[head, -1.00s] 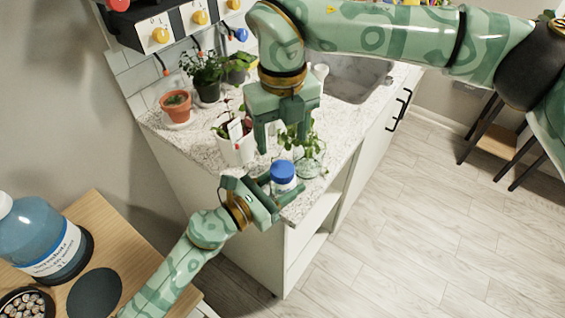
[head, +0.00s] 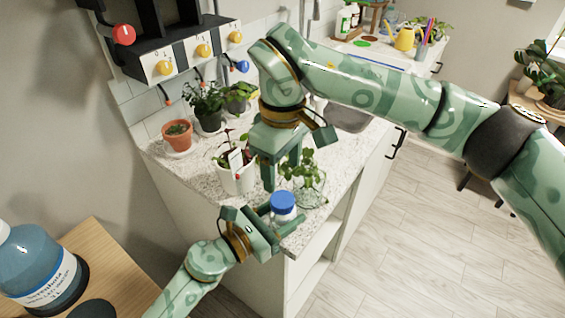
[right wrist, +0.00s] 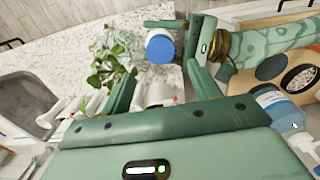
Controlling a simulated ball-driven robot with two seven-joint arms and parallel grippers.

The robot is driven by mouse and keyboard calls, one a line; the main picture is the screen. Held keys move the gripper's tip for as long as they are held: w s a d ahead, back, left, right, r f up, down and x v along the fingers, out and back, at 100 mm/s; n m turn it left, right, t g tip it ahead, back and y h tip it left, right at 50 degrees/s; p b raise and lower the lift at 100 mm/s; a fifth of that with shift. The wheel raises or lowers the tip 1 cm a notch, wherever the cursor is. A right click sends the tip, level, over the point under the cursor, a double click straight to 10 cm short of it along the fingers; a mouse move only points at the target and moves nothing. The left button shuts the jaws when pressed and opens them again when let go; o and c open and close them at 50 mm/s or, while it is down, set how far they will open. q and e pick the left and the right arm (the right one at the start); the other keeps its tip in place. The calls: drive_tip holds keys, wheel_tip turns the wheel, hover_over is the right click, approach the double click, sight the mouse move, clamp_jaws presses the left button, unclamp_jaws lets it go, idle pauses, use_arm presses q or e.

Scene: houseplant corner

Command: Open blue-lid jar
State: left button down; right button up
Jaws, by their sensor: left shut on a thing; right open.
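The jar is small and clear, with a blue lid (head: 283,201) on its top, and stands upright at the counter's near corner. Its clear body (head: 284,215) shows below the lid. My left gripper (head: 268,232) is shut on the jar's body from the left. In the right wrist view the blue lid (right wrist: 160,47) shows beside the left gripper (right wrist: 190,40). My right gripper (head: 281,172) points down just above and behind the jar, open and empty. In the right wrist view the lid lies beyond the gap between its fingers (right wrist: 163,85), apart from both.
A glass with a leafy cutting (head: 312,190) stands close to the jar on the right. A white pot (head: 236,180) is just behind left. Potted plants, including a terracotta pot (head: 178,136), line the wall. A large blue bottle (head: 40,268) stands on the wooden table (head: 110,255).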

sight(283, 199)
wheel_tip(283, 199, down, 8)
idle(0.4)
